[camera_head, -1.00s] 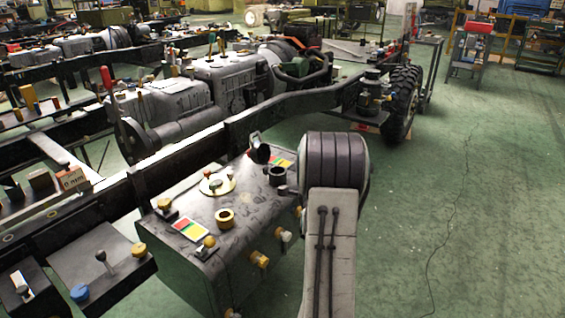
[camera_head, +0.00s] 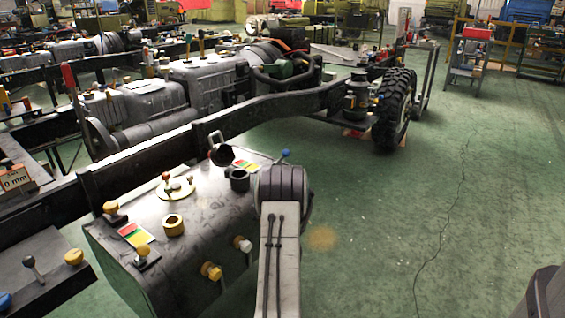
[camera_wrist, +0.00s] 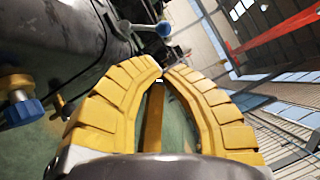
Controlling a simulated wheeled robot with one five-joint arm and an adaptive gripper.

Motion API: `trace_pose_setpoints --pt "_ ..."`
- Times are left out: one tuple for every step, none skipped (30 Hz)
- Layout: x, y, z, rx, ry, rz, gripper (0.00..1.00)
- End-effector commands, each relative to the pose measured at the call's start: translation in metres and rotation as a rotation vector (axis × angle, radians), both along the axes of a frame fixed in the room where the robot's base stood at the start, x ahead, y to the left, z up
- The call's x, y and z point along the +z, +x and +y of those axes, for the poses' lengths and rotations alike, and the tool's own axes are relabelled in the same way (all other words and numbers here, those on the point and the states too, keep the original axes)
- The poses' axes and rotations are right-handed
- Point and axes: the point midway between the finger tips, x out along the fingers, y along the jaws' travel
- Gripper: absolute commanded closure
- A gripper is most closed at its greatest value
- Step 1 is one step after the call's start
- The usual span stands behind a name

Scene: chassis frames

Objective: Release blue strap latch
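A lever with a blue ball knob (camera_head: 285,153) stands at the far right end of the dark tank in the head view. It also shows in the wrist view as a grey rod with a blue knob (camera_wrist: 163,28), beyond my fingertips and slightly to the left. My gripper (camera_wrist: 163,71) has two yellow ridged fingers whose tips almost meet, with nothing seen between the tips. The tips look apart from the knob. A second blue-ended fitting with a brass collar (camera_wrist: 22,110) is at the left of the wrist view. In the head view my arm hides the gripper.
The dark tank (camera_head: 200,215) carries yellow knobs, a colored label and a black filler neck (camera_head: 240,180) with a raised cap. The chassis rail (camera_head: 150,165) runs behind it. A large tire (camera_head: 397,108) stands further back.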

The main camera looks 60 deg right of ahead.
Motion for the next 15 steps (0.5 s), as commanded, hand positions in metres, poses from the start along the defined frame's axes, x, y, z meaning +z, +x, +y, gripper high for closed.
trace_pose_setpoints --pt "0.000 0.000 0.000 0.000 0.000 0.000 1.00" --pt "0.000 0.000 0.000 0.000 -0.001 0.001 1.00" --pt "0.000 0.000 0.000 0.000 0.000 0.001 1.00" --pt "0.000 0.000 0.000 0.000 0.000 0.001 1.00" --pt "0.000 0.001 0.000 0.001 0.000 0.001 1.00" --pt "0.000 0.001 -0.001 0.001 -0.001 0.001 1.00" --pt "0.000 0.002 -0.002 0.001 -0.001 0.001 1.00" --pt "0.000 0.002 -0.003 0.001 -0.002 0.000 1.00" --pt "0.000 0.004 -0.005 0.000 -0.002 0.000 1.00" --pt "0.000 0.005 -0.007 0.000 -0.002 0.000 1.00" --pt "0.000 0.006 -0.009 0.001 -0.003 0.000 1.00" --pt "0.000 0.008 -0.013 0.001 -0.004 -0.001 1.00" --pt "0.001 0.010 -0.016 0.001 -0.004 -0.001 1.00" --pt "0.001 0.012 -0.019 0.000 -0.006 -0.001 1.00" --pt "0.002 0.015 -0.024 0.000 -0.006 -0.001 1.00"
